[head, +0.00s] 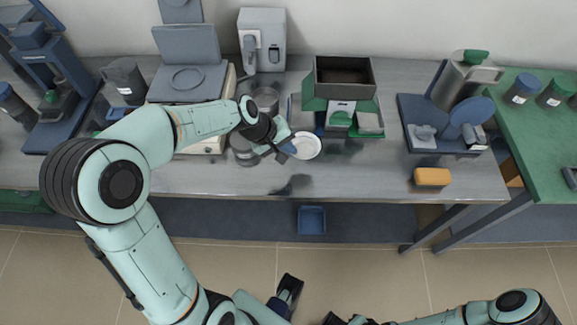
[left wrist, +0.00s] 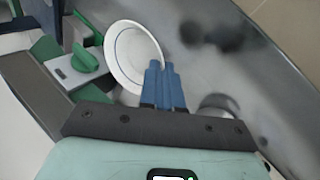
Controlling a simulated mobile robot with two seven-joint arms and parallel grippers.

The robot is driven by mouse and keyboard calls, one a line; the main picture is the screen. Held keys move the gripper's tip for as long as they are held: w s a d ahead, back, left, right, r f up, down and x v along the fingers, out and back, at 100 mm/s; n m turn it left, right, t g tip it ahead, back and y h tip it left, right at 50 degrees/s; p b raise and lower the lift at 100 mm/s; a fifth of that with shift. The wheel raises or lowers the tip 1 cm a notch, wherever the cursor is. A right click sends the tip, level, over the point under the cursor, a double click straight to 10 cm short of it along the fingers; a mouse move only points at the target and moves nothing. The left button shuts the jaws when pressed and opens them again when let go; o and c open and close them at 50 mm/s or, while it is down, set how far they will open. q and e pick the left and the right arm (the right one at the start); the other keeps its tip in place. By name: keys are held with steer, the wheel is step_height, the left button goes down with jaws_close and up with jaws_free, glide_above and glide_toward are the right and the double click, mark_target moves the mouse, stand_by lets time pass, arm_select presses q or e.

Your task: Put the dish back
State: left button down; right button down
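The white dish (head: 306,146), a shallow round bowl, is over the front half of the grey bench, near the middle. My left gripper (head: 287,147) is at the dish's left edge. In the left wrist view, the blue fingers of my left gripper (left wrist: 166,86) are close together at the rim of the dish (left wrist: 130,52) and look shut on it. The dish looks tilted there, and dark shadows on the bench suggest it is raised. My right arm lies low at the bottom of the head view; the state of its fingers is unclear.
A dark open-topped box (head: 343,76) with green sides and a green-knobbed panel (head: 341,114) stands behind the dish. Metal cylinders (head: 265,100) stand to its left. An orange block (head: 432,177) and a blue-based device (head: 440,140) are to the right. The front bench between is clear.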

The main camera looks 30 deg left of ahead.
arm_select(q)
step_height(320, 180, down, 9)
steer(key=shift+r+b, duration=0.2)
steer(key=shift+b, duration=0.8)
steer(key=shift+f, duration=0.2)
steer(key=c, duration=1.6)
jaws_free()
steer(key=shift+r, duration=0.1)
steer(key=shift+a+r, duration=0.1)
steer(key=shift+r, duration=0.25)
steer(key=p+v, duration=0.1)
steer(key=v, duration=1)
steer(key=shift+s+r, duration=0.2)
steer(key=shift+s, duration=0.05)
